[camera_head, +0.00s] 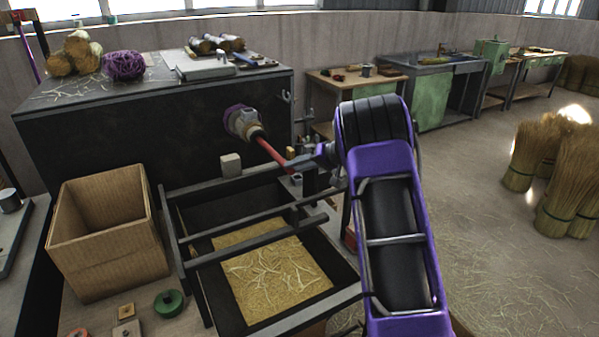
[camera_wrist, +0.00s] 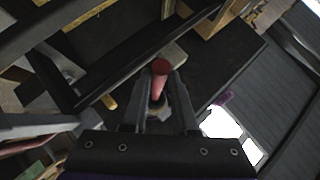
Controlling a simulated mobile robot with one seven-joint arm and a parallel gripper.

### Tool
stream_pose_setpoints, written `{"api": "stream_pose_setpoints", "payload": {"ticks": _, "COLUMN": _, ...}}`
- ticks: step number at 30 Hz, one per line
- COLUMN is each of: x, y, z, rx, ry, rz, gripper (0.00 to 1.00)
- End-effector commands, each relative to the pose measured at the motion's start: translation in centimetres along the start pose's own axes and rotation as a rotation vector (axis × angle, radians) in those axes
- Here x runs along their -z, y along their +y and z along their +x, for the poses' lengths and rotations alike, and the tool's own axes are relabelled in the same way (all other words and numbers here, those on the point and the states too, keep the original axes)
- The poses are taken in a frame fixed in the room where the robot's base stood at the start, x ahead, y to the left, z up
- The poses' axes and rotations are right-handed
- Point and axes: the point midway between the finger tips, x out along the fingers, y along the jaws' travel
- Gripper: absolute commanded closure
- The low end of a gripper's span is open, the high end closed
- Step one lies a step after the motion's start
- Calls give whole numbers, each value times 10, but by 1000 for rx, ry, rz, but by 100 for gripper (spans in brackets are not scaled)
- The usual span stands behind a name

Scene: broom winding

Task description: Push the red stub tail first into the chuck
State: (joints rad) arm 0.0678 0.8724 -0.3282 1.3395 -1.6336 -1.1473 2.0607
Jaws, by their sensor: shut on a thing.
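The red stub (camera_head: 270,150) slants between the chuck and my gripper in the head view. Its far end meets the pale mouth of the chuck (camera_head: 240,121), which has a purple ring and sticks out from the dark machine's front. I cannot tell whether the stub is inside the mouth or only touching it. My gripper (camera_head: 297,163) is shut on the stub's near end. In the wrist view, the red stub (camera_wrist: 159,77) shows between the two grey fingers (camera_wrist: 165,108), with a round dark-red end.
The dark machine (camera_head: 150,120) carries purple twine (camera_head: 123,65) and rolls on top. Below the stub is a barred tray (camera_head: 183,262) with straw. A small pale block (camera_head: 231,164) stands by its rear bar.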

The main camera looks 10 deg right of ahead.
Motion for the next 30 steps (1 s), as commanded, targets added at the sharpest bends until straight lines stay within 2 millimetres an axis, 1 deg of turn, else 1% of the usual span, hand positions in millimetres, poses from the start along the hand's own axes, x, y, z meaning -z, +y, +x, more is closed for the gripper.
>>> {"api": "stream_pose_setpoints", "payload": {"ticks": 1, "x": 1, "y": 2, "z": 4, "rx": 0, "ry": 0, "rz": -2, "gripper": 100}}
{"api": "stream_pose_setpoints", "payload": {"ticks": 4, "x": 9, "y": -2, "z": 7, "rx": 0, "ry": -1, "rz": -1, "gripper": 100}}
{"api": "stream_pose_setpoints", "payload": {"ticks": 21, "x": 36, "y": 0, "z": 37, "rx": 1, "ry": 0, "rz": -2, "gripper": 100}}
{"api": "stream_pose_setpoints", "payload": {"ticks": 30, "x": 48, "y": 0, "z": 48, "rx": 0, "ry": 0, "rz": -1, "gripper": 100}}
